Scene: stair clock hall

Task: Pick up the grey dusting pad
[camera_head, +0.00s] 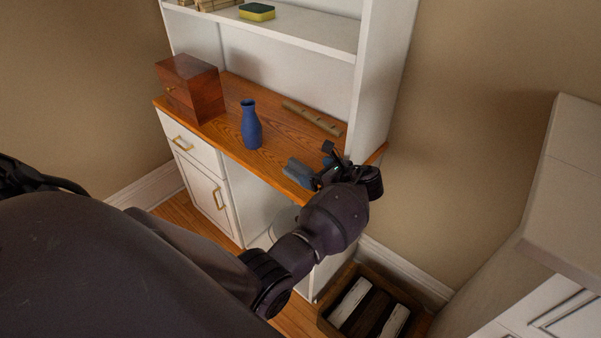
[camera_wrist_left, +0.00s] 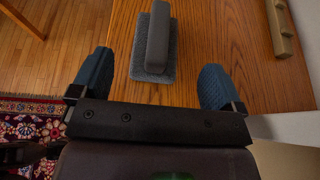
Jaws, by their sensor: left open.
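The grey dusting pad (camera_wrist_left: 168,67) lies on the wooden desk top in the left wrist view, with a darker grey block-like handle (camera_wrist_left: 158,32) along its top. My left gripper (camera_wrist_left: 157,68) is open, its two blue fingers on either side of the pad's near end and apart from it. Nothing is held. In the head view my left gripper (camera_head: 314,166) is at the desk's front right edge. My right gripper is not in view.
A blue vase (camera_head: 251,125) and a wooden box (camera_head: 190,87) stand left on the desk (camera_head: 228,134). A tan strip with knobs (camera_head: 314,117) lies behind. The cabinet's white side panel (camera_head: 378,75) rises close to my gripper. A brown crate (camera_head: 326,318) sits on the floor.

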